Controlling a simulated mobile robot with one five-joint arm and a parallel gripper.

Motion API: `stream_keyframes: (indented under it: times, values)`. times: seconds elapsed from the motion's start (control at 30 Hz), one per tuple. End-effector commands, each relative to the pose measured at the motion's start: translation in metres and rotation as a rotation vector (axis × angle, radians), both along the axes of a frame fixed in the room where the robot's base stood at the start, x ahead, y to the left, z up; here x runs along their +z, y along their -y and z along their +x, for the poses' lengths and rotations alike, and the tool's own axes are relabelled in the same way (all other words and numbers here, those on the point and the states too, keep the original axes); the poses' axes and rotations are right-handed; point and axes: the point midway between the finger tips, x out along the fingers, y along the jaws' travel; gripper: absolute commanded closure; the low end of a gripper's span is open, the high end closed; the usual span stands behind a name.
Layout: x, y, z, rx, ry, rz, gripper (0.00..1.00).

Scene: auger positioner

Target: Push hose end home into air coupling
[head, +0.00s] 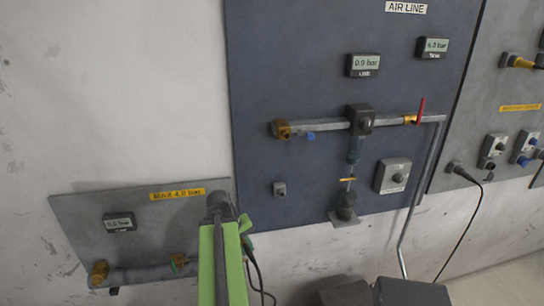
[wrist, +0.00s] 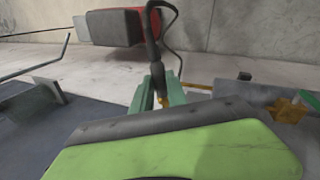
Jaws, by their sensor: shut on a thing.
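My gripper (wrist: 160,92) shows in the wrist view as two teal fingers shut on the black hose end (wrist: 153,55). A small brass tip (wrist: 163,102) shows between the fingers. In the head view, my green arm hides most of the gripper, and the black hose (head: 256,278) hangs below it. The dark blue AIR LINE panel (head: 310,90) is up and to the right of my gripper. A brass fitting (head: 283,129) is at the left end of its pipe, with a blue part (head: 309,136) beside it. I cannot tell which fitting is the air coupling; the held end shows apart from the panel fittings.
A red lever (head: 421,106) sticks out at the pipe's right end. A vertical fitting (head: 346,200) hangs below the pipe. A lower-left grey panel (head: 75,210) carries another pipe (head: 140,275). A red-and-grey box (wrist: 130,25) shows in the wrist view.

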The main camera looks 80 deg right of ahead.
Motion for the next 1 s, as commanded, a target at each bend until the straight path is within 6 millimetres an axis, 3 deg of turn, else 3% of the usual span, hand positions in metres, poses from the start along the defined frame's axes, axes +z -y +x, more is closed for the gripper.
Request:
stream_keyframes:
  times: [0.27,0.37,0.47,0.57,0.67,0.8,0.9,1.0]
  values:
    - [0.001,0.002,-0.008,-0.014,-0.004,-0.003,1.00]
    - [0.009,0.008,-0.022,-0.028,-0.040,-0.027,1.00]
    - [0.028,0.022,-0.049,-0.060,-0.138,-0.089,1.00]
    - [0.064,0.037,-0.083,-0.114,-0.311,-0.204,1.00]
    - [0.116,0.046,-0.112,-0.175,-0.522,-0.346,1.00]
    - [0.205,0.046,-0.142,-0.243,-0.833,-0.535,1.00]
    - [0.266,0.041,-0.152,-0.268,-1.034,-0.642,1.00]
    - [0.314,0.035,-0.152,-0.275,-1.194,-0.721,1.00]
